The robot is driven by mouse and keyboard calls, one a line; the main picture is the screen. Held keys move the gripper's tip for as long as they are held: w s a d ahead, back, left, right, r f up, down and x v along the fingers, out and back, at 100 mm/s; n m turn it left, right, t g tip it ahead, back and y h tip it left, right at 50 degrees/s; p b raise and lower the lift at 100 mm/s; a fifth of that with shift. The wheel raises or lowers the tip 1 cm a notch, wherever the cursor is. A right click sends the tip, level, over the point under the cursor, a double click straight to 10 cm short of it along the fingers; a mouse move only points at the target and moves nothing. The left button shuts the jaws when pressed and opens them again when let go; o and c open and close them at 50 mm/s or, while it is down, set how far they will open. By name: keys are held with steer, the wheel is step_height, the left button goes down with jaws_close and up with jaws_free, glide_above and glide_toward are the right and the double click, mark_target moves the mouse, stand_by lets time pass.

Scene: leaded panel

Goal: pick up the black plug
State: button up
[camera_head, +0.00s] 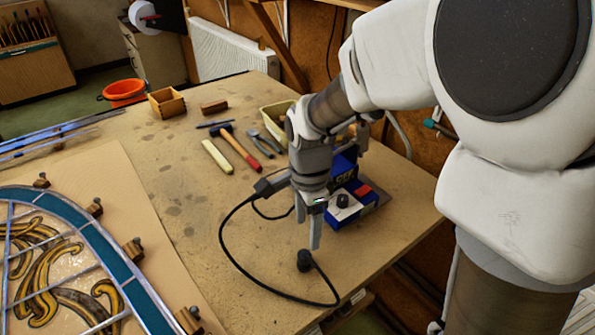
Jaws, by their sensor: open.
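The black plug (304,260) lies on the wooden workbench near its front right part, at one end of a black cable. My gripper (307,230) points down above the plug, its fingers apart, with nothing seen between them. The fingertips look a little above and behind the plug; I cannot tell the exact gap. The black cable (235,262) loops left from the plug and up to a dark fitting (265,187) beside my wrist.
A blue box with a black knob (343,203) stands just right of my gripper. A hammer (240,148), pliers (262,142) and a pale bar (217,157) lie behind. A leaded glass panel (130,277) with wooden blocks fills the left. The bench's right edge is close.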

mark_target(305, 253)
step_height(305, 253, down, 10)
steer(key=shift+r+b, duration=0.1)
steer(key=shift+b, duration=0.3)
steer(key=shift+a, duration=0.1)
jaws_close()
